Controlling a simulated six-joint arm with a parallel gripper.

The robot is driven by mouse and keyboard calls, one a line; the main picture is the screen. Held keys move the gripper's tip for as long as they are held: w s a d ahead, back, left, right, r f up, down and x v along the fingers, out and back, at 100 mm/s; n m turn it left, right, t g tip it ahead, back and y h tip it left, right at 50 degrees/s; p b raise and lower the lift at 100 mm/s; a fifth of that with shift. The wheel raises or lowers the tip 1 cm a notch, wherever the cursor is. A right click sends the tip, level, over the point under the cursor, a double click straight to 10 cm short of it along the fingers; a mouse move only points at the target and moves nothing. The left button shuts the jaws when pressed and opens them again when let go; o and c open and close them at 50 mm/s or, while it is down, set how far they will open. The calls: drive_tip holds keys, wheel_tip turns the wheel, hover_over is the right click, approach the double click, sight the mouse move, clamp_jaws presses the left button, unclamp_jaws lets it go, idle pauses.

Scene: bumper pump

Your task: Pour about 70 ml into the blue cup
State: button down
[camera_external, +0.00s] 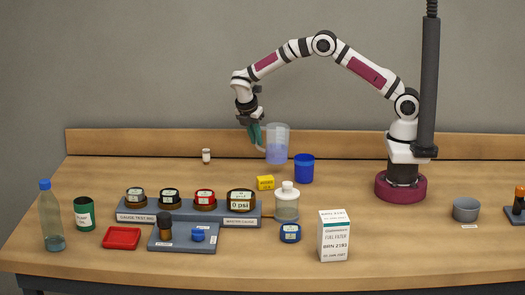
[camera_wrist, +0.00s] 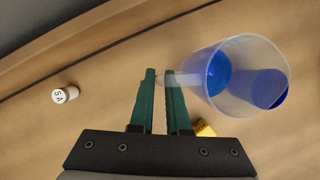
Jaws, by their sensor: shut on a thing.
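A clear jug (camera_external: 278,135) with blue liquid in its lower part is held above the table by its handle. My gripper (camera_external: 257,140) is shut on that handle, to the left of the jug. In the wrist view my green fingers (camera_wrist: 160,78) pinch the handle of the jug (camera_wrist: 208,50). The jug looks roughly upright, and no stream of liquid shows. The blue cup (camera_external: 304,169) stands on the table, right of and below the jug. In the wrist view two blue areas show in or through the jug; I cannot tell whether one is the cup.
A yellow box (camera_external: 265,182) and a clear bottle with a white cap (camera_external: 287,203) stand near the cup. Gauges (camera_external: 205,199) sit on a grey stand.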

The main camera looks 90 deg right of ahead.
sight(268, 133)
drive_tip(key=shift+w+d+f+n, duration=0.15)
drive_tip(key=shift+w+f+n, duration=0.15)
drive_tip(key=shift+f, duration=0.3)
drive_tip(key=shift+w+d+f+n, duration=0.1)
drive_tip(key=shift+w+f+n, duration=0.1)
drive_tip(key=shift+f+n, duration=0.3)
drive_tip(key=shift+f, duration=0.1)
drive_tip(key=shift+s+t, duration=0.1)
drive_tip(key=shift+t, duration=0.2)
drive_tip(key=s+a+r+t+h, duration=0.1)
drive_tip(key=t+h, duration=0.1)
drive_tip(key=s+a+r+t+h, duration=0.3)
drive_tip(key=s+r+t+h, duration=0.1)
drive_tip(key=shift+a+r+m+t+p, duration=0.15)
drive_tip(key=shift+a+m+t+p, duration=0.15)
drive_tip(key=shift+m+p, duration=0.1)
drive_tip(key=shift+s+a+r+t+h, duration=0.15)
drive_tip(key=shift+s+r+t+h, duration=0.1)
drive_tip(key=shift+r+t+h, duration=0.5)
drive_tip(key=shift+s+r+h, duration=0.15)
drive_tip(key=shift+r+h, duration=0.15)
drive_tip(key=shift+h, duration=0.05)
drive_tip(key=shift+s+a+r+t+h+p, duration=0.3)
drive_tip(key=shift+r+t+h+p, duration=0.2)
drive_tip(key=shift+t+h, duration=0.1)
